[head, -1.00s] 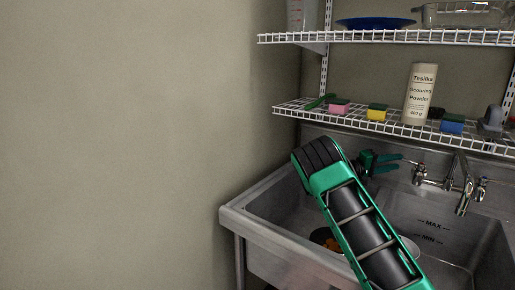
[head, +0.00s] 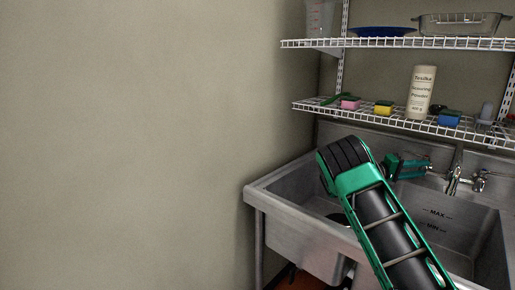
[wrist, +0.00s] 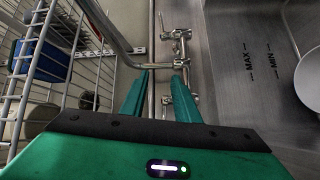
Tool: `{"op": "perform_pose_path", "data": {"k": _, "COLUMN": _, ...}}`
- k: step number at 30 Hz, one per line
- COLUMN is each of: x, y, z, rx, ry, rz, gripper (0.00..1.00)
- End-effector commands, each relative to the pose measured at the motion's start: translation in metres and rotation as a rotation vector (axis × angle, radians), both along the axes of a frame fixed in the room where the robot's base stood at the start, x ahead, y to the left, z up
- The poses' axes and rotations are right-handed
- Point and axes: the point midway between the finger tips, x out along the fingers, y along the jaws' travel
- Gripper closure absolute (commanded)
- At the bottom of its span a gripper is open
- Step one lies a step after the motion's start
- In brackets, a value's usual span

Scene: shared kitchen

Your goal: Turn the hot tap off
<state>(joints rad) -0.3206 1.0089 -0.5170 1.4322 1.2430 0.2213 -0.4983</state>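The wall-mounted mixer tap (head: 453,182) has a spout and a lever handle on each side, above the steel sink. The right handle (head: 480,182) shows clear of my gripper; the left handle is largely hidden behind the fingers. My gripper (head: 430,167) is at the left end of the tap. In the wrist view, my gripper's (wrist: 161,76) two green fingers are apart, with a gap between them. A tap handle (wrist: 167,99) shows between the fingers; contact cannot be told. The other handle (wrist: 178,35) lies beyond the fingertips. No colour mark or running water can be made out.
A wire shelf (head: 390,120) above the tap holds sponges and a scouring powder bottle (head: 420,91). A higher shelf (head: 400,43) holds a blue plate and a glass dish. The steel sink (head: 300,205) lies below my arm. A bare wall is at left.

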Motion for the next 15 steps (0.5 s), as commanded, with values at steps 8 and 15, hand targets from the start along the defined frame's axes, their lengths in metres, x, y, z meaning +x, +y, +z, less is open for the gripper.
{"op": "perform_pose_path", "data": {"k": 8, "x": -0.021, "y": -0.024, "z": -0.005, "rx": 0.134, "ry": -0.022, "rz": -0.012, "gripper": 0.72}}
{"op": "perform_pose_path", "data": {"k": 15, "x": -0.042, "y": -0.028, "z": -0.013, "rx": 0.297, "ry": -0.052, "rz": -0.003, "gripper": 0.72}}
